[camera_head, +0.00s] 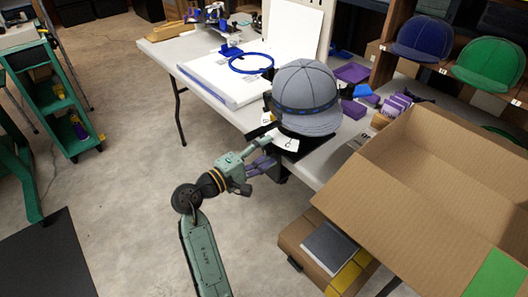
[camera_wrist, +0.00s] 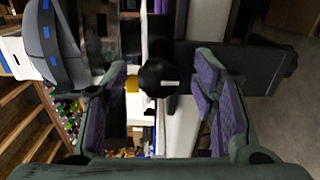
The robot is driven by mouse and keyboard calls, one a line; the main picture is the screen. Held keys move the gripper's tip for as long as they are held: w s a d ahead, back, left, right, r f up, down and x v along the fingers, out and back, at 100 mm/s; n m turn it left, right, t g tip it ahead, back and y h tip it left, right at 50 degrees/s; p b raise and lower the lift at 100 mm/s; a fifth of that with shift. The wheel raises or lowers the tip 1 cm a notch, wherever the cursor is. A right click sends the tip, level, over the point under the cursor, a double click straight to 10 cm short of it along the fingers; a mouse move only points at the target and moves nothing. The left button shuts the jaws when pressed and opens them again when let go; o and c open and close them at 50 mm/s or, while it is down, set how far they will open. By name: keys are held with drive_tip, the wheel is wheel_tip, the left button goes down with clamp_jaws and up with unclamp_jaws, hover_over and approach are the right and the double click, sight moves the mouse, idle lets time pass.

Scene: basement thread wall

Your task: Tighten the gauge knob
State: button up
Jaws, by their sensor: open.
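A round black knob (camera_wrist: 157,78) with a white mark shows in the wrist view, with a small yellow part at its left. It looks like the gauge knob. My gripper (camera_wrist: 166,92) is open, with its purple-padded fingers on either side of the knob in the picture; I see no contact, and the depth between them is unclear. In the head view my gripper (camera_head: 264,162) is at the table's front edge, below a grey cap (camera_head: 305,92) with a blue band on a dark stand. I cannot make out the knob in the head view.
The grey cap (camera_wrist: 52,48) also shows at the left of the wrist view. A large open cardboard box (camera_head: 400,190) stands at the right. A white board with a blue hoop (camera_head: 251,64) lies on the table. A green cart (camera_head: 55,95) stands far left. The floor between is clear.

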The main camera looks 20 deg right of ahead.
drive_tip(key=v, duration=1.2)
idle(0.3)
